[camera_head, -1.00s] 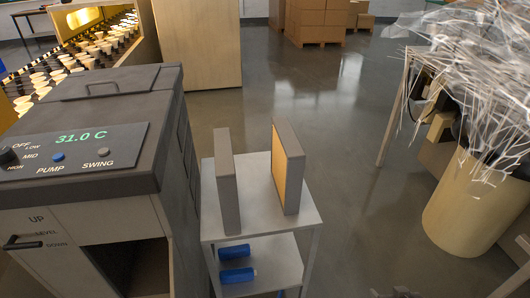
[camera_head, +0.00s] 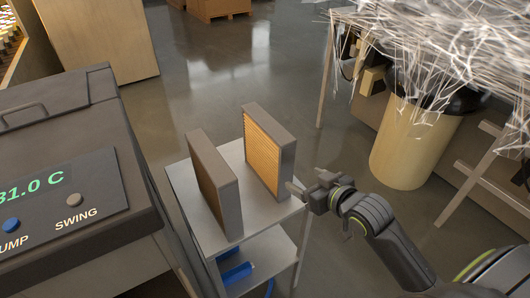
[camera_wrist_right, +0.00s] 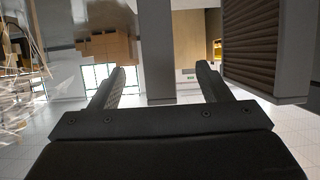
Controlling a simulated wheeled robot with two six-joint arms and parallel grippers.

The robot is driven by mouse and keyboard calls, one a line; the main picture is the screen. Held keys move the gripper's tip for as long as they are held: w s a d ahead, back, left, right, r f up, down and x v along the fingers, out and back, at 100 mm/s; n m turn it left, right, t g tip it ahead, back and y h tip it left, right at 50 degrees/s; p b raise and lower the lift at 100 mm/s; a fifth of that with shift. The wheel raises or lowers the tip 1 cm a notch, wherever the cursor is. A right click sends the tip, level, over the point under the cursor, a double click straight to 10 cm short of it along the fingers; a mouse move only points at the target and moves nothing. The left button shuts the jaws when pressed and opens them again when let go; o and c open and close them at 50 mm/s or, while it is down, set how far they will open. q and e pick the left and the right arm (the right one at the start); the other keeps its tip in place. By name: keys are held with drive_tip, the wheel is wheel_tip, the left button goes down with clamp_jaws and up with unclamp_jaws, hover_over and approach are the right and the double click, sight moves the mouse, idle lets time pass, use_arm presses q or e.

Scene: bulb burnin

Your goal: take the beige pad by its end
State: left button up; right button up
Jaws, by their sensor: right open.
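The beige pad (camera_head: 262,152) stands upright on a small grey stand, with a beige ridged face and a grey frame. My right gripper (camera_head: 308,192) is open and empty, just right of its near end and apart from it in the head view. In the right wrist view, a grey upright strip (camera_wrist_right: 156,45), which looks like the pad's end, shows between and beyond the open fingers (camera_wrist_right: 162,72). I cannot tell the remaining distance. My left gripper is not in view.
A darker brown pad (camera_head: 212,182) stands left of the beige one; a brown ridged pad face (camera_wrist_right: 262,38) shows at the wrist view's upper right. The grey stand (camera_head: 228,152) has blue items (camera_head: 235,272) below. A grey machine (camera_head: 65,140) stands left, a beige bin (camera_head: 412,140) right.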

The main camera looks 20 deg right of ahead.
sight(286, 169)
drive_tip(key=x, duration=0.6)
drive_tip(key=shift+w+a, duration=0.2)
drive_tip(key=shift+d+p+x, duration=0.15)
drive_tip(key=shift+p+x, duration=0.1)
drive_tip(key=shift+x, duration=1.4)
drive_tip(key=shift+d+p+x, duration=0.2)
drive_tip(key=shift+x, duration=1.45)
drive_tip(key=shift+r, duration=0.1)
drive_tip(key=c, duration=1.2)
drive_tip(key=shift+w, duration=0.1)
drive_tip(key=shift+c, duration=0.3)
drive_tip(key=shift+r, duration=0.1)
